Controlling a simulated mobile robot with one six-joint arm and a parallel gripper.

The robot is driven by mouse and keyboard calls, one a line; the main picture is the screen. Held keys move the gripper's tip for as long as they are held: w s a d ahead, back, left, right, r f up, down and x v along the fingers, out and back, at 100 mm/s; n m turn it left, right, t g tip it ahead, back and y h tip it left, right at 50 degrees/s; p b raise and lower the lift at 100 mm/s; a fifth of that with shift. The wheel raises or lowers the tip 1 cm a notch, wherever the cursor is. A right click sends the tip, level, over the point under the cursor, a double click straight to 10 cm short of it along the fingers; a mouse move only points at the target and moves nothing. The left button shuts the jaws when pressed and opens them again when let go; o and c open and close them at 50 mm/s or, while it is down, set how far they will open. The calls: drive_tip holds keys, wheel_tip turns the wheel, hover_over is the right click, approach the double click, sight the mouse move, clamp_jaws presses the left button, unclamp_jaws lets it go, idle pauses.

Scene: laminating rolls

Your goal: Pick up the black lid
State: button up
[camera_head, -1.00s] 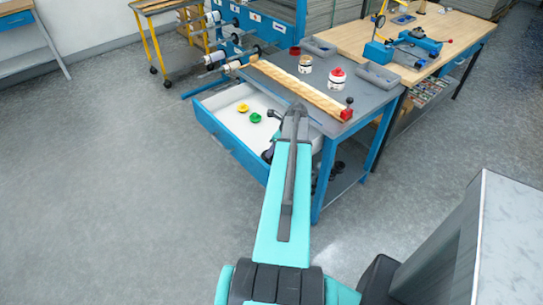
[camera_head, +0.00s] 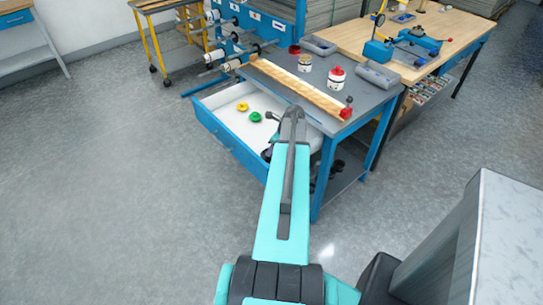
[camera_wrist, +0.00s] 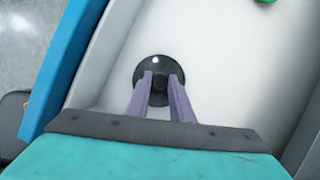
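The black lid (camera_wrist: 158,65) is a round dark disc on the white floor of the open drawer, in the wrist view. My gripper (camera_wrist: 161,76) is over it, with its two purple-grey fingers apart and their tips in front of the lid's middle. A dark part of the lid shows between the fingers. I cannot tell whether the fingertips touch it. In the head view my arm hides the lid and most of the gripper.
The blue drawer (camera_head: 228,140) holds a yellow lid (camera_head: 242,107) and a green lid (camera_head: 255,117). In the wrist view, drawer walls stand on both sides of my gripper. The grey tabletop above carries a wooden strip (camera_head: 300,90), jars and trays.

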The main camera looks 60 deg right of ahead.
clamp_jaws()
wheel_tip(320, 180, up, 10)
drive_tip(key=b, duration=0.1)
drive_tip(key=shift+b, duration=0.4)
idle(0.3)
drive_tip(key=shift+w+r, duration=0.1)
idle(0.5)
